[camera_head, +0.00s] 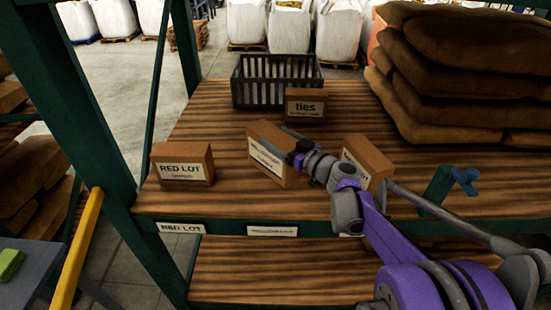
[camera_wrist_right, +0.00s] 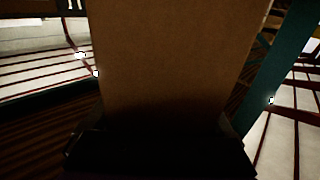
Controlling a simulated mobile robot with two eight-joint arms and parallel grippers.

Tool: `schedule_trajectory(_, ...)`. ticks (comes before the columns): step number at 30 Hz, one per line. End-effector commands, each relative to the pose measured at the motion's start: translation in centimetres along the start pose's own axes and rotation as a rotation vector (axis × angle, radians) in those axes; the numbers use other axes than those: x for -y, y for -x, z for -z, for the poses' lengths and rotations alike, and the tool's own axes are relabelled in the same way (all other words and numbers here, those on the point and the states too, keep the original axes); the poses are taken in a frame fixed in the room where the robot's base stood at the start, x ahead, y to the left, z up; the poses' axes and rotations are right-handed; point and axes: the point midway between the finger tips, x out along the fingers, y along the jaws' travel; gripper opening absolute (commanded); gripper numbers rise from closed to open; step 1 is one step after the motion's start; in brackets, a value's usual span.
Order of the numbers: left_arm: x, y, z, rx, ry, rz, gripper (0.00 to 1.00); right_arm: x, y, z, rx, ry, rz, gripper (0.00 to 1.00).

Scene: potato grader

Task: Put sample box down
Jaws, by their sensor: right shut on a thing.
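A brown sample box (camera_head: 267,152) with a white label is in my right gripper (camera_head: 302,150), over the middle of the wooden shelf. It looks tilted. In the right wrist view the box (camera_wrist_right: 175,60) fills the middle, between the dark fingers. I cannot tell whether its base touches the shelf. A RED LOT box (camera_head: 181,164) stands to its left. Another labelled box (camera_head: 368,161) stands to its right, partly hidden by my right arm. Labels are on the shelf's front edge, one reading RED LOT (camera_head: 181,228) and another under the held box (camera_head: 272,231). My left gripper is not in view.
A dark crate (camera_head: 277,82) and a small "ties" box (camera_head: 306,103) stand behind. Stacked brown sacks (camera_head: 468,70) fill the back right. A green post (camera_head: 88,100) rises at the left. The shelf (camera_head: 225,205) is clear between the RED LOT box and the held box.

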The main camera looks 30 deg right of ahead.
Motion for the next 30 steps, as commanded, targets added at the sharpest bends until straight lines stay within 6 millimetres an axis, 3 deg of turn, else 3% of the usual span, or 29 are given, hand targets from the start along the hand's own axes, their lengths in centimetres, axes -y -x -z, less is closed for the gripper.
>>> schedule_trajectory(8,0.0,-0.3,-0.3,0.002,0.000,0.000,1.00,0.0,0.0,-2.0,-0.002,-0.001,0.000,0.00)
schedule_trajectory(15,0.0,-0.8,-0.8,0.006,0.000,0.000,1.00,0.0,-0.1,-5.0,-0.001,-0.001,0.001,0.00)
schedule_trajectory(28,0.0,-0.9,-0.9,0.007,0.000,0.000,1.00,0.0,0.0,-5.6,-0.001,-0.001,0.001,0.00)
schedule_trajectory(29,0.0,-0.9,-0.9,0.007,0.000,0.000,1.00,0.0,0.0,-5.6,0.000,0.001,0.000,0.91)
schedule_trajectory(30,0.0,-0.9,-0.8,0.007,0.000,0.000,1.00,0.0,0.0,-5.6,0.000,0.001,0.000,0.98)
